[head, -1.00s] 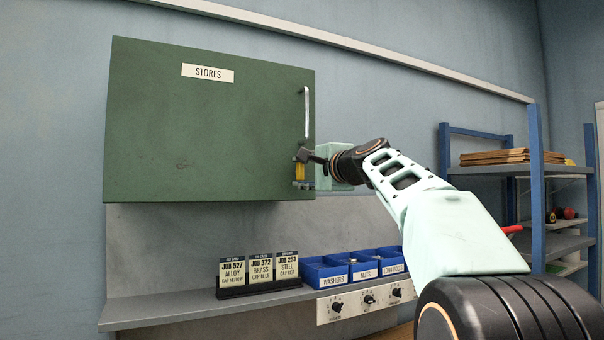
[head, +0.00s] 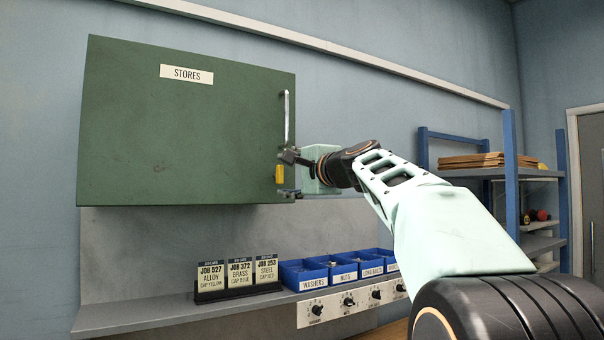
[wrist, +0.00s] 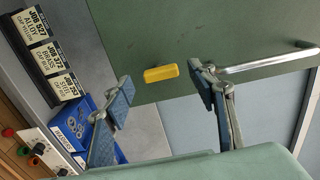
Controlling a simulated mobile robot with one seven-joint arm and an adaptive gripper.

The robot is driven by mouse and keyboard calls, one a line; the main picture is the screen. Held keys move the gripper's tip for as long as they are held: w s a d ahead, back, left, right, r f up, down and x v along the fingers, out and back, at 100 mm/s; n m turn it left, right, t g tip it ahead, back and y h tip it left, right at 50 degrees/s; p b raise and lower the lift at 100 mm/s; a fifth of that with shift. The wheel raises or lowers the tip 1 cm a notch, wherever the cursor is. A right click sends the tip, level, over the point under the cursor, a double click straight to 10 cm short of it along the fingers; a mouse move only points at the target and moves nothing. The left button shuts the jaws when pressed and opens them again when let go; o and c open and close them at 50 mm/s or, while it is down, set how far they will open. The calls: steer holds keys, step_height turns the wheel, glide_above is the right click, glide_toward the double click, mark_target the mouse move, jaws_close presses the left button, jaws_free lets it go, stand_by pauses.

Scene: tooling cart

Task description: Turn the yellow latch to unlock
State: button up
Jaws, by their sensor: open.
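The yellow latch (head: 280,174) is a small bar on the right part of the green cabinet door (head: 180,130), below the door handle. It stands upright in the head view. The wrist view shows the whole latch (wrist: 161,73) lying across the picture, in front of the green door. My gripper (head: 284,176) is at the door's right edge, one finger above the latch and one below it. In the wrist view my gripper (wrist: 162,88) is open, with the latch in the gap between its blue-padded fingertips. Neither pad visibly touches the latch.
The metal door handle (head: 286,118) is just above my upper finger. Below the cabinet, a shelf (head: 130,315) carries job cards (head: 240,275) and blue bins (head: 303,274). A blue-framed rack (head: 511,175) stands at the right.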

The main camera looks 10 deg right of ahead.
steer(key=v, duration=0.9)
steer(key=shift+d, duration=0.1)
